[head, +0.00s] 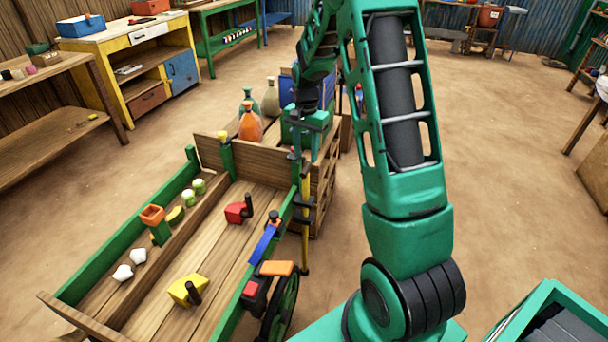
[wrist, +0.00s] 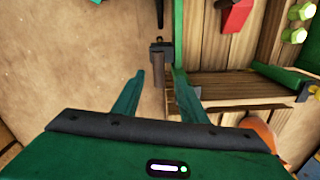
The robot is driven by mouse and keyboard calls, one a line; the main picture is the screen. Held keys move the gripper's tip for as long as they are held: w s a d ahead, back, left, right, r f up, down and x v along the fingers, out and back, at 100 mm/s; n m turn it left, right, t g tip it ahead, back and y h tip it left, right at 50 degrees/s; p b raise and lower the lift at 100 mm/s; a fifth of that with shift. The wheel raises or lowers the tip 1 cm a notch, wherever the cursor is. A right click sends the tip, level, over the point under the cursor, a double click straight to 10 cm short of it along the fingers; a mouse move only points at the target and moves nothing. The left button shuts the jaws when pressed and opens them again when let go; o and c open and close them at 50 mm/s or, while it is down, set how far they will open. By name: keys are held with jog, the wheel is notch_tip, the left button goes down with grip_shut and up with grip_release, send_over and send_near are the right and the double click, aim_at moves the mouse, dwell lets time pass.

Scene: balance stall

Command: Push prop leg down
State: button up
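A slim upright yellow leg (head: 306,238) with dark clamps stands at the outer right side of the wooden cart (head: 120,225), by its far corner; I take it for the prop leg. Its lower end reaches close to the ground. My gripper (head: 312,152) is above the upper part of this leg, pointing down. In the wrist view my gripper (wrist: 158,76) has its two green fingers spread apart. A brownish post with a dark clamp (wrist: 161,46) shows between and beyond the fingertips, likely the leg. I cannot tell whether a finger touches it.
The cart bed holds a red block (head: 236,212), a yellow block (head: 186,289) and several small pieces. Bottles (head: 250,126) stand on a crate behind. A wheel (head: 282,308) and an orange pad (head: 276,268) are at the cart's near right. Open floor lies right.

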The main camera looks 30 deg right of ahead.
aim_at(306, 167)
notch_tip(306, 167, down, 9)
jog(key=shift+f, duration=0.1)
dwell(0.3)
